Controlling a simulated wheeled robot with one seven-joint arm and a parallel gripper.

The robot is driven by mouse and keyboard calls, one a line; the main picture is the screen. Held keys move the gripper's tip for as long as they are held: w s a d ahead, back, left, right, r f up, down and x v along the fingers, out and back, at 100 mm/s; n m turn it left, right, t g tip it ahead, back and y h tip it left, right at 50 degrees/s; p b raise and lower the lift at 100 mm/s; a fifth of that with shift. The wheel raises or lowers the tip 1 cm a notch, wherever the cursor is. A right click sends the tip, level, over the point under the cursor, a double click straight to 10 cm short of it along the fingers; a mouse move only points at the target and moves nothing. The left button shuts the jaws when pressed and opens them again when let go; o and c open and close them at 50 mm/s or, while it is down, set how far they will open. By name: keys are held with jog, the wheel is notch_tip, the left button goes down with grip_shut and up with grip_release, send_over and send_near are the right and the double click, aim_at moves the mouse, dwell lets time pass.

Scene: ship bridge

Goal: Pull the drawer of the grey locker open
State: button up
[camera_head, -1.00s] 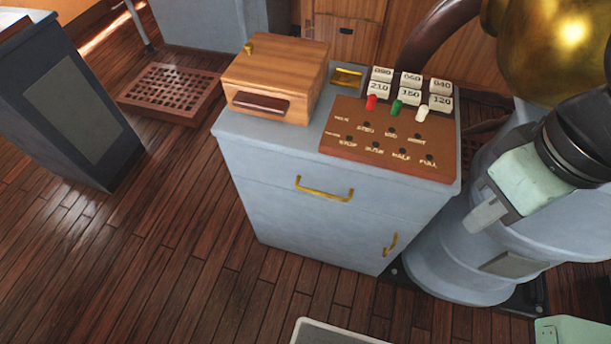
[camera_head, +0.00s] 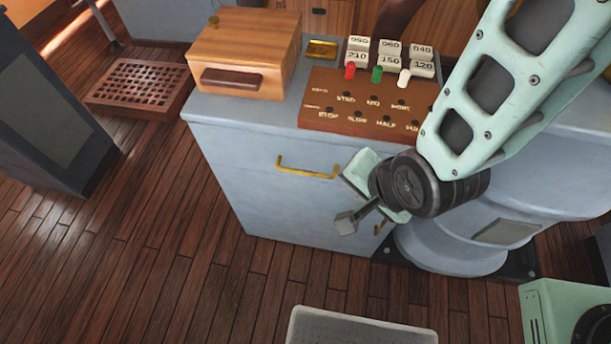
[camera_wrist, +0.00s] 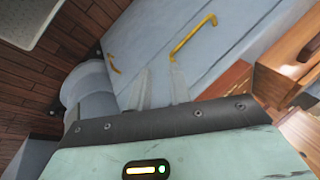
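The grey locker (camera_head: 232,140) stands in the middle of the head view. Its upper drawer front looks flush with the body and has a brass bar handle (camera_head: 307,170). A second brass handle (camera_head: 380,227) on the lower front is partly hidden by my arm. My gripper (camera_head: 346,222) is in front of the locker, right of and lower than the drawer handle, and apart from it. In the wrist view my two fingers (camera_wrist: 161,76) are spread with nothing between them. The drawer handle (camera_wrist: 192,36) lies beyond the fingertips there, and the lower handle (camera_wrist: 113,62) is to the left.
On the locker top are a wooden box (camera_head: 243,55) and a brown panel (camera_head: 330,95) with coloured levers and number blocks. A grey pedestal (camera_head: 450,240) stands close on the right. A dark cabinet (camera_head: 45,120) is at left.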

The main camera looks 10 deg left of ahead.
notch_tip(320, 180, down, 7)
jog(key=m+t+b, duration=0.2)
jog(key=m, duration=0.1)
jog(key=m+t+y+b, duration=0.2)
jog(key=t+y+b, duration=0.25)
jog(key=y, duration=0.35)
send_near(306, 171)
jog(key=shift+t, duration=0.45)
jog(key=b+x, duration=0.3)
jog(key=b, duration=0.3)
jog(key=b+x, duration=0.2)
jog(key=b, duration=0.4)
jog(key=f+b+x, duration=0.1)
jog(key=b+x, duration=0.2)
jog(key=b, duration=0.4)
jog(key=shift+a, duration=0.3)
jog(key=shift+w+a+f, duration=0.2)
jog(key=shift+w+a, duration=0.25)
jog(key=shift+a, duration=0.05)
